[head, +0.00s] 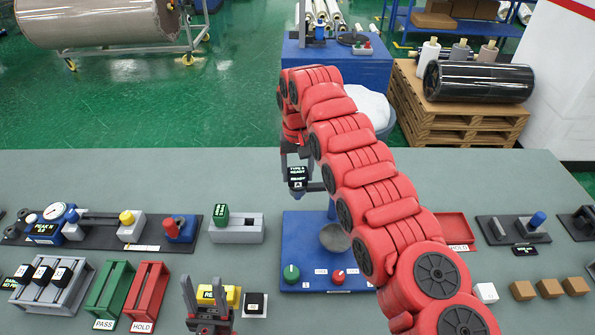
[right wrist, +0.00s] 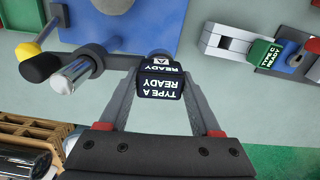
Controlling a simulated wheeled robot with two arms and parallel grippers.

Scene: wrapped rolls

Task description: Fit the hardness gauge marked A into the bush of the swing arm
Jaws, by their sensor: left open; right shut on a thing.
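The hardness gauge marked A (head: 298,178) is a dark block with white "TYPE A READY" lettering. My right gripper (head: 306,186) is shut on it, above the back of the blue stand (head: 300,225). In the right wrist view the gauge (right wrist: 160,82) sits between the fingertips. That view also shows a shiny metal cylinder (right wrist: 77,75) beside a dark arm on the stand, apart from the gauge; I cannot tell whether it is the bush. In the head view my right arm hides much of the stand and swing arm. My left gripper (head: 208,300) is open at the front edge.
A yellow gauge (head: 232,296) lies by my left gripper. A green type C gauge (head: 222,214) sits on a grey cradle (head: 240,232). Green PASS (head: 110,290) and red HOLD (head: 150,290) racks stand left. Green table is bare along the back.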

